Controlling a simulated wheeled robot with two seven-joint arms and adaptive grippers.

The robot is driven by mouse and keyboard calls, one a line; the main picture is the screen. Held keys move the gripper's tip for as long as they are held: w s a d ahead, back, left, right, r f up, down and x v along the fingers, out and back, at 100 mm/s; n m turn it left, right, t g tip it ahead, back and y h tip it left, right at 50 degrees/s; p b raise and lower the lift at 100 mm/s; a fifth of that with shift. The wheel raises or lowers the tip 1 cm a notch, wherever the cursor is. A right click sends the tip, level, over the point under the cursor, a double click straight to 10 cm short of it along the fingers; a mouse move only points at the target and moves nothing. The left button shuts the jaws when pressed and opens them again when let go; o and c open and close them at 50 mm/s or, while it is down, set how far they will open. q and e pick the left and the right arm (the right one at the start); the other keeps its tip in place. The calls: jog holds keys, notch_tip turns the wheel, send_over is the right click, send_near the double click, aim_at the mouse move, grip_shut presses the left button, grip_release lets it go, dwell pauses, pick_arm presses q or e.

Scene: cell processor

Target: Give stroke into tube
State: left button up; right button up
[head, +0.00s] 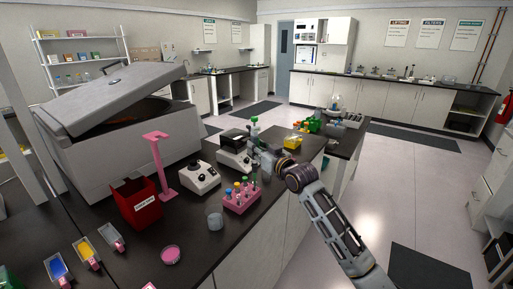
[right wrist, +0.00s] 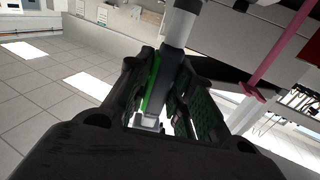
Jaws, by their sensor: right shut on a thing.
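My right gripper (head: 254,150) is above the far side of the dark bench. In the right wrist view, my right gripper (right wrist: 166,100) is shut on a pipette-like tool (right wrist: 168,85) with a grey body, a green strip and a light cylindrical end. Its green top (head: 254,121) shows above the gripper in the head view; its lower end is hidden there. A pink rack (head: 240,205) holds several tubes (head: 244,184) with coloured caps, nearer the front than the gripper and apart from it. My left gripper is out of view.
A pink stand (head: 161,168), a red bin (head: 136,203), a white device (head: 200,180) and a black-topped device (head: 234,152) stand on the bench. A clear cup (head: 215,221) and pink dish (head: 171,255) are in front. A large open-lidded machine (head: 125,135) fills the left.

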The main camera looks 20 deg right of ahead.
jog(key=shift+f, duration=0.6)
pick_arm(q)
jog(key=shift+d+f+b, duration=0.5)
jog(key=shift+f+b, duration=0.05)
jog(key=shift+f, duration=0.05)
pick_arm(e)
jog(key=shift+f, duration=0.7)
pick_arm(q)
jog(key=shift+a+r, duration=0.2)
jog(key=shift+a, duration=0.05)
pick_arm(e)
jog(key=shift+f, duration=0.35)
jog(key=shift+o, duration=0.2)
jog(key=shift+c, duration=0.7)
jog(key=shift+o, duration=0.9)
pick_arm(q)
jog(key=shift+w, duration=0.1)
pick_arm(e)
jog(key=shift+r, duration=0.1)
jog(key=shift+c, duration=0.4)
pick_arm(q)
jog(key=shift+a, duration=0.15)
